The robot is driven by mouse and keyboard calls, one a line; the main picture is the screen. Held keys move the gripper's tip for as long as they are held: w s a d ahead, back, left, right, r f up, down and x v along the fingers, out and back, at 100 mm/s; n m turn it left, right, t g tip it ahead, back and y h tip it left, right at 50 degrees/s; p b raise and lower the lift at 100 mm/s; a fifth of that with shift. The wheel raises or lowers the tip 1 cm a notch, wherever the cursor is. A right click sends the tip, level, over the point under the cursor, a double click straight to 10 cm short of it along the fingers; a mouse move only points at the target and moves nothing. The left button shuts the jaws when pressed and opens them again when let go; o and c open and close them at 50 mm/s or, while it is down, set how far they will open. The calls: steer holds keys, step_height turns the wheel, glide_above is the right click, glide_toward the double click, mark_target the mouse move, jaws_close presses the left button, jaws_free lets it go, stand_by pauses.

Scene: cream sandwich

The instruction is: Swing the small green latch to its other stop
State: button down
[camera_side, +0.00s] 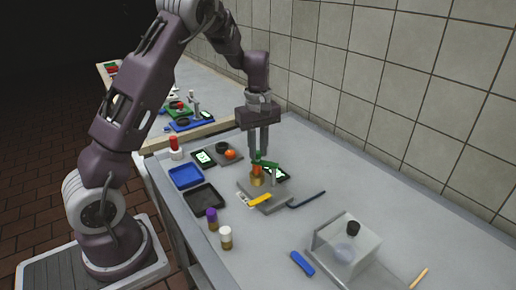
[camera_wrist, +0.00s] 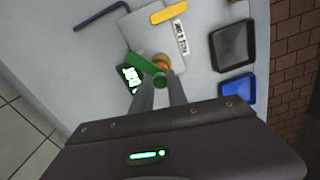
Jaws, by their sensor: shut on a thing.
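The small green latch (camera_side: 268,163) is a short bar on top of a brass-coloured post (camera_side: 256,178), which stands on a grey plate (camera_side: 272,207). In the wrist view the latch (camera_wrist: 143,63) runs from upper left to a rounded green end between my fingertips, with the brass post (camera_wrist: 162,61) beside it. My gripper (camera_side: 258,153) points straight down and is shut on the latch's rounded end. It also shows in the wrist view (camera_wrist: 161,82). The fingers partly hide the held end.
A yellow bar (camera_side: 260,199) and a dark blue hex key (camera_side: 307,199) lie close by. A phone (camera_side: 276,173) is just behind the post. Blue (camera_side: 186,176) and black (camera_side: 204,195) trays are at left; a clear box (camera_side: 345,246) stands front right.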

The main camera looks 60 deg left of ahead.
mark_target(258, 153)
steer(key=c, duration=1.3)
jaws_free()
step_height(258, 153, up, 7)
steer(key=shift+r, duration=0.1)
steer(key=shift+s+d+r, duration=0.1)
steer(key=s+d+r+m+t+h, duration=0.1)
steer(key=s+d+r+m+t, duration=0.2)
steer(key=s+d+r+m, duration=0.85)
steer(key=s+d+f+m+t, duration=0.1)
steer(key=s+d+m, duration=0.1)
steer(key=s, duration=0.5)
steer(key=s+d+f+m+t+y, duration=0.1)
steer(key=s+d+f+m, duration=0.1)
steer(key=s, duration=0.4)
steer(key=shift+s+d+f+m+t, duration=0.2)
steer(key=shift+s+d+m+t, duration=0.1)
steer(key=shift+s+m, duration=0.1)
